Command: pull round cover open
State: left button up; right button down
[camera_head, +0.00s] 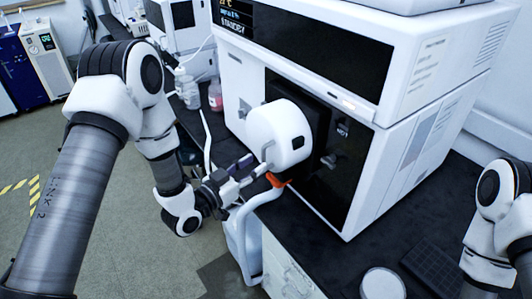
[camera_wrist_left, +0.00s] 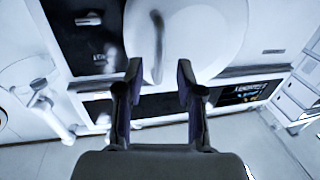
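The round cover (camera_head: 278,135) is white and sits on the front of a white instrument, over a dark panel. In the left wrist view the round cover (camera_wrist_left: 205,40) fills the top middle, with a thin curved handle (camera_wrist_left: 157,48) on it. My left gripper (camera_head: 250,168) is at the lower left of the cover. In the left wrist view my left gripper (camera_wrist_left: 159,72) is open, its two fingers apart with the handle in line with the gap between them. I cannot tell whether the fingertips touch the cover. Only part of my right arm shows at the right edge; its gripper is out of view.
The white instrument (camera_head: 440,75) stands on a dark bench (camera_head: 400,225). An orange part (camera_head: 277,180) lies just below the cover. Bottles, one clear (camera_head: 187,88) and one pink (camera_head: 215,97), stand behind my left arm. A round white lid (camera_head: 383,284) is at the front.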

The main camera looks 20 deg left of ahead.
aim_at(263, 159)
pick_arm(q)
jog(key=x, duration=0.4)
jog(key=shift+d+f+p, duration=0.1)
jog(key=shift+d+p, duration=0.2)
jog(key=shift+p, duration=0.05)
jog(key=shift+w, duration=0.2)
jog(key=shift+s+a, duration=0.25)
jog(key=shift+a, duration=0.1)
jog(key=shift+w+d, duration=0.1)
jog(key=shift+d, duration=0.05)
grip_shut()
jog(key=shift+a, duration=0.2)
